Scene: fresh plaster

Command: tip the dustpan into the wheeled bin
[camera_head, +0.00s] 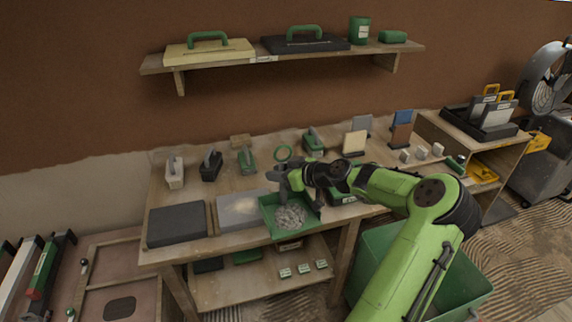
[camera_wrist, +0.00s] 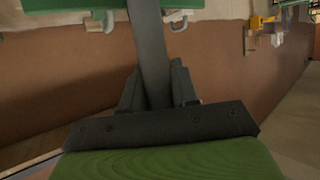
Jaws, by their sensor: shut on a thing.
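The green dustpan (camera_head: 268,216) holds a heap of grey rubble (camera_head: 290,217) and is over the front edge of the workbench. My gripper (camera_head: 284,184) is shut on its dark grey handle. In the wrist view the handle (camera_wrist: 150,45) runs between the two fingers (camera_wrist: 157,88), and a green edge of the dustpan (camera_wrist: 75,4) shows at the top. The green wheeled bin (camera_head: 470,290) stands on the floor at the lower right, to the right of the bench. My arm hides part of its opening, and its wheels are not clear.
The workbench (camera_head: 160,225) carries trowels, sanding blocks, a dark slab (camera_head: 177,226) and a grey tray (camera_head: 238,210). A wall shelf (camera_head: 270,62) with cases hangs above. A side table (camera_head: 465,150) and a fan (camera_head: 545,80) stand at the right.

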